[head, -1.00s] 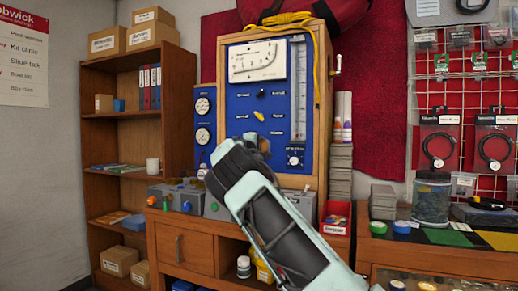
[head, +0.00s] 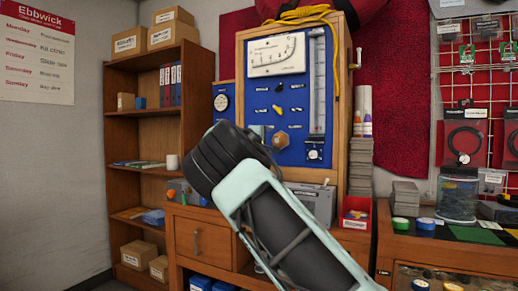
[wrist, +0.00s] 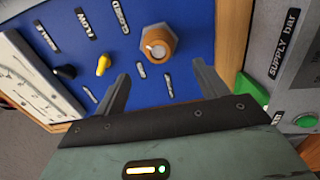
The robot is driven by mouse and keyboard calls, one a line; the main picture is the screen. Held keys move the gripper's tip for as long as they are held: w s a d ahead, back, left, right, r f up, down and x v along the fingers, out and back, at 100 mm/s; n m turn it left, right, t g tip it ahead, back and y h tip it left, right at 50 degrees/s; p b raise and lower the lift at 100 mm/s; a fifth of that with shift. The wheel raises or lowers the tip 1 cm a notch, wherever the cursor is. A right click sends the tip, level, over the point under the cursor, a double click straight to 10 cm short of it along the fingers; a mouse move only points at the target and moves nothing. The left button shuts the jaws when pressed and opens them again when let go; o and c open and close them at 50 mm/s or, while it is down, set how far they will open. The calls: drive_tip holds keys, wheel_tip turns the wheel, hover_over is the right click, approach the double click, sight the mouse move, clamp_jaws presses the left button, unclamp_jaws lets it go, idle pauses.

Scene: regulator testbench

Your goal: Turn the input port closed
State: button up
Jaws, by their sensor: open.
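The blue test panel (head: 257,97) in its wooden case carries several small controls and white-lettered labels. One label there seems to read "CLOSED". I cannot tell which control is the input port. My gripper (wrist: 160,72) is open and empty, with the hexagonal knob just beyond its fingertips.
A grey unit with a green button (wrist: 305,120) is at the right of the wrist view. A shelf (head: 150,110) stands left.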

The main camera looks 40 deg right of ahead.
drive_tip(key=v, duration=0.6)
drive_tip(key=shift+s+a+b, duration=0.15)
drive_tip(key=shift+a+b, duration=0.2)
drive_tip(key=shift+b, duration=0.05)
